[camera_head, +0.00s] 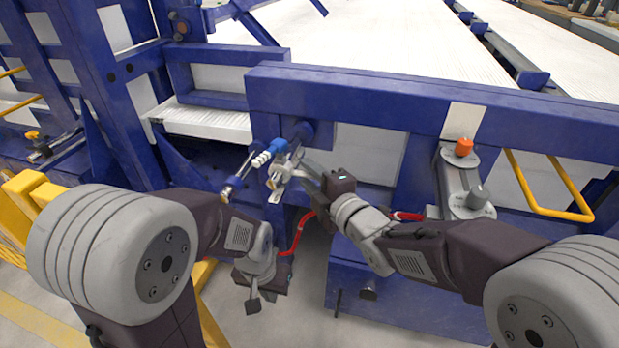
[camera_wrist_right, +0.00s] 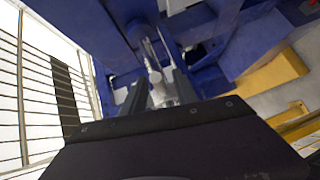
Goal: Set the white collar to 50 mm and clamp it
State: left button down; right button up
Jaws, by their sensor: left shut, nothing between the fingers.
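A short rod sticks out from the blue frame in the head view, with a blue ring (camera_head: 278,146), a white ribbed collar (camera_head: 261,159) and a blue and metal end piece (camera_head: 231,186) along it. My right gripper (camera_head: 279,179) is just right of and below the collar. In the right wrist view, its dark fingers (camera_wrist_right: 158,95) stand on both sides of a pale metal part (camera_wrist_right: 160,92); I cannot tell if they grip it. My left gripper (camera_head: 253,307) is shut and empty, hanging low, well below the rod. No 50 mm marking is readable.
A blue beam (camera_head: 400,100) runs behind the rod, above my right arm. An orange knob (camera_head: 464,147) tops a grey fitting on the right, beside a yellow bent bar (camera_head: 548,205). A red hose (camera_head: 299,236) hangs between my arms. Yellow railing stands at left.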

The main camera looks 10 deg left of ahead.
jog(key=shift+c, duration=0.3)
grip_shut()
jog(key=shift+a, duration=0.1)
dwell(1.1)
